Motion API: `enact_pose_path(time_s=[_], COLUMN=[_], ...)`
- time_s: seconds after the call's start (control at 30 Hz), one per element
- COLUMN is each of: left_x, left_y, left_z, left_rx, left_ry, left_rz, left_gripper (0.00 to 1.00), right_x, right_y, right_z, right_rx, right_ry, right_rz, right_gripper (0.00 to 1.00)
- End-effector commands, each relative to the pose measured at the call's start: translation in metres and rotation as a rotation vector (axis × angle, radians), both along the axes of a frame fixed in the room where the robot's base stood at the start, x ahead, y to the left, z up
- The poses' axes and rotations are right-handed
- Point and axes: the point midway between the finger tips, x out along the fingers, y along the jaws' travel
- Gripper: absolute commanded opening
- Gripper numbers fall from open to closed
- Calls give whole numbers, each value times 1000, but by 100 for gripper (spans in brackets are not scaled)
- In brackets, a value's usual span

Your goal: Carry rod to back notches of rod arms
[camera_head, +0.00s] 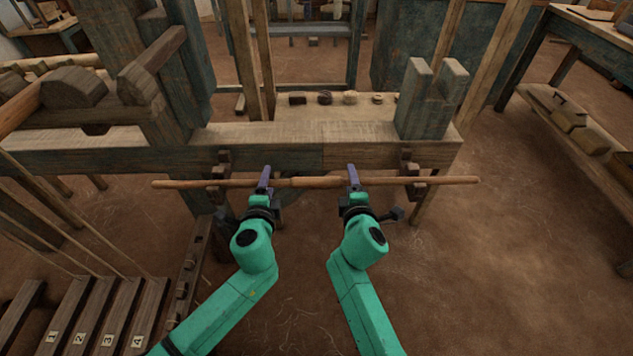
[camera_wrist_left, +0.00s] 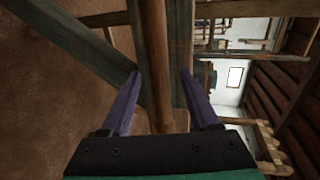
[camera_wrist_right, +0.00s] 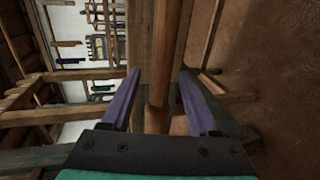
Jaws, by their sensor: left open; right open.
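The rod (camera_head: 308,182) is a long brown wooden stick lying level, left to right, in front of the loom's front beam (camera_head: 350,155). It passes by a left rod arm (camera_head: 222,172) and a right rod arm (camera_head: 411,175), small dark notched brackets on the beam. Which notches it rests in is too small to tell. My left gripper (camera_head: 265,180) and right gripper (camera_head: 353,178) are open at the rod, left and right of its middle. In the left wrist view the rod (camera_wrist_left: 156,65) runs between the spread purple fingers. In the right wrist view the rod (camera_wrist_right: 160,90) also lies between the open fingers.
Several small items, including a dark block (camera_head: 297,98), lie on the bench top behind the beam. A notched wooden post (camera_head: 432,100) stands at its right end. Numbered pedals (camera_head: 95,318) lie at the lower left. The floor on the right (camera_head: 510,250) is clear.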

Motion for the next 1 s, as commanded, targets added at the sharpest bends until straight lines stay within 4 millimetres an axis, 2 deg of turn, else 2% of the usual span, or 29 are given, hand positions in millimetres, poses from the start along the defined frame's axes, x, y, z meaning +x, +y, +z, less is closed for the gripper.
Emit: enact_pose_path(time_s=[0.1,0.13,0.27,0.3,0.67,0.77,1.0], left_x=[0,0,-1,-1,-1,-1,-1], left_y=[0,0,0,0,0,0,0], left_z=[0,0,0,0,3,13,59], left_rx=[0,0,0,0,0,0,0], left_ry=[0,0,0,0,0,-1,-1], left_rz=[0,0,0,0,0,0,0], left_gripper=[62,58,8,0,0,0,0], right_x=[0,0,-1,-1,-1,-1,-1], right_y=[0,0,0,0,0,0,0], right_z=[0,0,0,0,3,12,59], right_rx=[0,0,0,0,-1,-1,-1], right_ry=[0,0,0,0,0,0,0], right_rz=[0,0,0,0,0,0,0], right_gripper=[61,57,7,0,0,0,0])
